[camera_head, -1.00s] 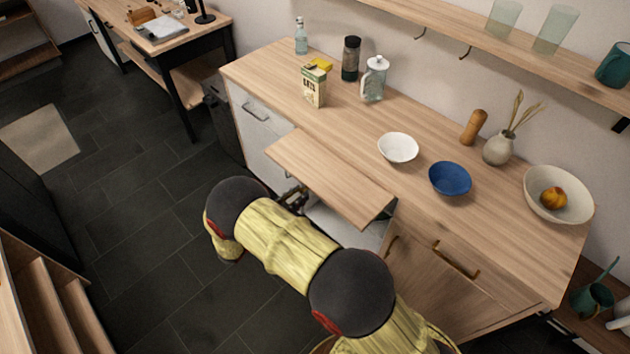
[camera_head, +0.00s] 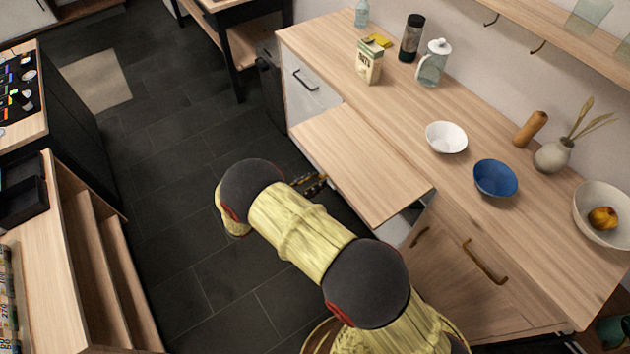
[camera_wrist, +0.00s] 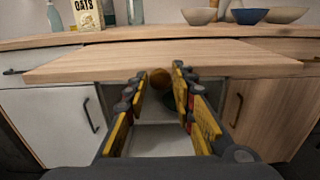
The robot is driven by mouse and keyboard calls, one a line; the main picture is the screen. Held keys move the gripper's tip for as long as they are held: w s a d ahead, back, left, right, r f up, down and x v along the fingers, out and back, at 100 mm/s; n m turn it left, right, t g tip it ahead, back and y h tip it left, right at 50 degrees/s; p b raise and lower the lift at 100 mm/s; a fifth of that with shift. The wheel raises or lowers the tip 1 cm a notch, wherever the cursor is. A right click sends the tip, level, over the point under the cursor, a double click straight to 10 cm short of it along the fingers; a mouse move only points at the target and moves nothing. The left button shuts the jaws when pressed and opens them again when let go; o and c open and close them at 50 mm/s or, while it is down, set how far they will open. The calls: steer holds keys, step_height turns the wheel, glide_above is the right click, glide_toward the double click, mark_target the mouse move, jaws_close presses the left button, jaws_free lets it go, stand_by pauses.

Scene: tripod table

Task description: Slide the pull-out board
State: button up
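The pull-out board (camera_head: 362,165) is a flat light-wood panel. It sticks out from the front of the counter, just under the worktop, and also shows across the wrist view (camera_wrist: 70,65). My gripper (camera_head: 315,185) is at the board's front edge in the head view, partly hidden by my arm. In the wrist view my gripper (camera_wrist: 160,72) is open, its two yellow-and-black fingers apart and pointing at the board's front. A round brown knob-like thing (camera_wrist: 159,79) shows between the fingertips, below the board's edge. I cannot tell whether the fingers touch the board.
The counter (camera_head: 395,110) holds a white bowl (camera_head: 446,137), a blue bowl (camera_head: 495,179), an oats carton (camera_head: 369,63) and a glass jug (camera_head: 433,64). An open compartment (camera_wrist: 160,138) lies under the board. Dark floor (camera_head: 165,180) in front is clear.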

steer(key=shift+o, duration=1.4)
steer(key=v, duration=1.2)
